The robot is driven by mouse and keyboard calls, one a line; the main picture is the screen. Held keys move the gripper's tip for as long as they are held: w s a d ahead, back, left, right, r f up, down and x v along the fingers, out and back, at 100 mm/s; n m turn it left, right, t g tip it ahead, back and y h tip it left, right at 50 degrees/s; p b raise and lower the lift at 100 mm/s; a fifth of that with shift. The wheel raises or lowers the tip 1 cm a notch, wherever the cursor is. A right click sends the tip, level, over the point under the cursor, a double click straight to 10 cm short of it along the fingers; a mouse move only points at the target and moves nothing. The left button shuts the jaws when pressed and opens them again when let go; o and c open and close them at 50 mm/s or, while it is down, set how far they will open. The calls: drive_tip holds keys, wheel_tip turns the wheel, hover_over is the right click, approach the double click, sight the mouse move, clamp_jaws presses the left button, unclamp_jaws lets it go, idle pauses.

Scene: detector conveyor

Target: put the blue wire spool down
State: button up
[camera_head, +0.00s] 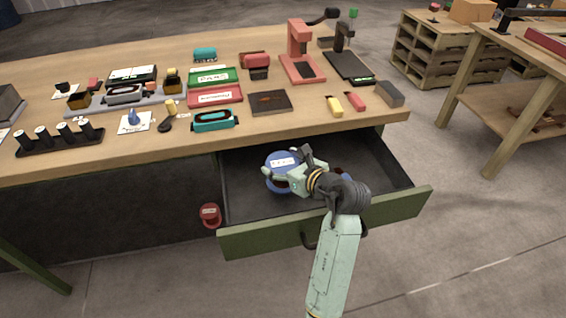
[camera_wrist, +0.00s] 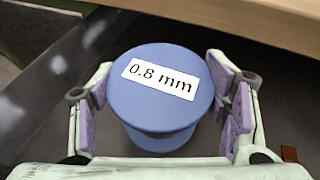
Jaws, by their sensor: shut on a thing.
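The blue wire spool (camera_head: 281,161) has a white label reading "0.8 mm". It is over the left part of the open drawer, beneath the table's front edge. My gripper (camera_head: 278,174) is shut on it, and the wrist view shows the purple finger pads (camera_wrist: 165,98) on either side of the spool (camera_wrist: 160,105). The spool's top faces up towards the wrist camera. Its underside is hidden, so I cannot tell whether it touches the drawer floor.
The open drawer (camera_head: 245,200) has a green front (camera_head: 275,236) and dark floor. My wrist hides part of its right side. A red spool (camera_head: 210,214) is outside, left of the drawer. The wooden table (camera_head: 300,125) overhangs the back and holds several trays and parts.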

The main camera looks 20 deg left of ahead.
drive_tip(key=shift+f, duration=0.2)
drive_tip(key=o, duration=1.7)
drive_tip(key=shift+r, duration=0.1)
drive_tip(key=b+v, duration=0.2)
drive_tip(key=v, duration=1)
drive_tip(key=shift+r+b, duration=0.4)
drive_tip(key=shift+a, duration=0.1)
